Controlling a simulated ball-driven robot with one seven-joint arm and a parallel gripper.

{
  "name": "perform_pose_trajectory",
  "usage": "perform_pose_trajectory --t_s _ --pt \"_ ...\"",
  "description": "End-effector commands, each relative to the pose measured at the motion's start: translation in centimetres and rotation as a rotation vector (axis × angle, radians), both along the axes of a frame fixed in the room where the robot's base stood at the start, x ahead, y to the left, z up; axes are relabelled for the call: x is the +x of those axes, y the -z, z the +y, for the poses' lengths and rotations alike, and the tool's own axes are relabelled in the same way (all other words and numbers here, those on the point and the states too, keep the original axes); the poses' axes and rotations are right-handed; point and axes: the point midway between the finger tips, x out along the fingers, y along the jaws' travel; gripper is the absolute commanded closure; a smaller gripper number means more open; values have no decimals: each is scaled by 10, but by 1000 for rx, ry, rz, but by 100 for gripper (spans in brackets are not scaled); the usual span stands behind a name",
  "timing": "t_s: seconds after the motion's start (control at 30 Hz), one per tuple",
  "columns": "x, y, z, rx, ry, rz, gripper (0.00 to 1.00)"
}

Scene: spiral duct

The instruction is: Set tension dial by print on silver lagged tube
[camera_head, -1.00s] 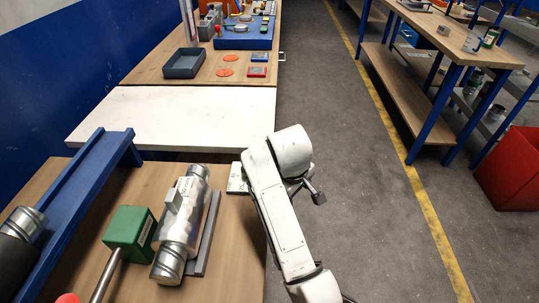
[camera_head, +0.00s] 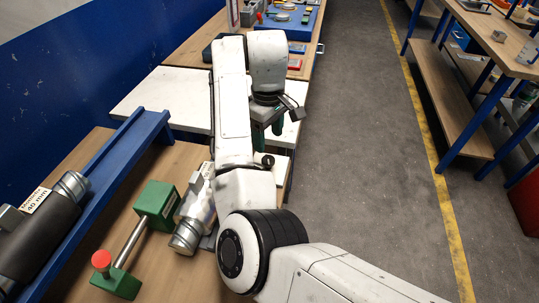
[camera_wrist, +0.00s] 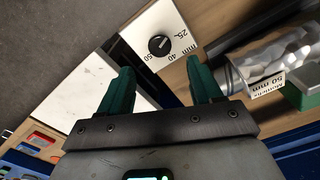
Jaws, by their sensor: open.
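A white dial plate (camera_wrist: 175,22) with a black round knob (camera_wrist: 158,44) shows in the wrist view, printed 25, 40, 50 and mm. I cannot read the knob's setting for sure. The silver lagged tube (camera_wrist: 285,58) lies right of it, with a white label (camera_wrist: 268,87) reading 50 mm; its upper word is unclear. In the head view the tube (camera_head: 196,218) is partly behind my arm and the knob (camera_head: 265,160) shows beside my arm. My gripper (camera_wrist: 160,66) has green fingers, open and empty, apart from the knob, which lies between and beyond the tips.
A green clamp-like block (camera_head: 155,204) with a rod and red knob (camera_head: 101,258) lies left of the tube. A white slab (camera_head: 160,95) lies beyond. The aisle at right is clear.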

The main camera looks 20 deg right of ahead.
Motion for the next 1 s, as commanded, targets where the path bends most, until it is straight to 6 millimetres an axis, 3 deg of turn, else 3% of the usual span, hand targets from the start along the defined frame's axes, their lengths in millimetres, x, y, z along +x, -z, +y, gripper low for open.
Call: perform_pose_trajectory --t_s 0.2,0.43,0.87,1.0 --pt "-1 41 0 0 0 4 36" --pt "-1 72 0 0 1 1 36" --pt "0 82 0 0 2 -1 36" --pt "0 82 0 0 2 -1 48"
